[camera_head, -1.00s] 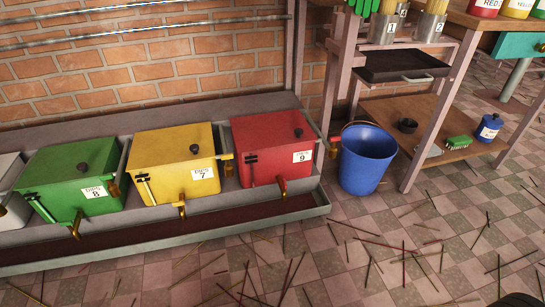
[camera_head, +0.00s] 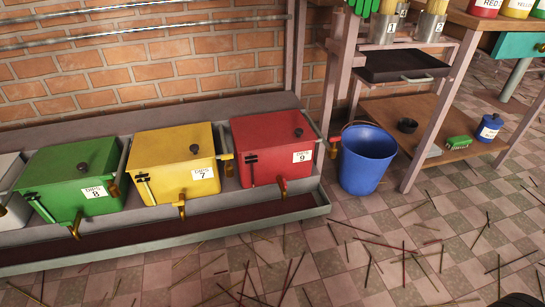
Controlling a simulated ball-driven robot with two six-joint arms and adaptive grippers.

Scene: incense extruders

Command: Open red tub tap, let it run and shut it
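The red tub (camera_head: 268,148) is a lidded box with a black knob on top and a label reading 9. It sits at the right end of a grey trough, beside the yellow tub. A brass tap (camera_head: 283,186) hangs at its lower front, above the trough. Another brass fitting with a red part (camera_head: 334,146) sticks out at its right side, near the blue bucket. I cannot tell whether either is open; no flow shows. Neither of my grippers is clearly in view; a dark shape is cut off at the bottom right corner.
The yellow tub (camera_head: 174,158) and green tub (camera_head: 71,178) stand left along the trough (camera_head: 322,206). A blue bucket (camera_head: 366,159) stands on the floor right of the red tub. Loose sticks litter the tiled floor (camera_head: 345,262). A wooden workbench with shelves (camera_head: 455,112) stands at right.

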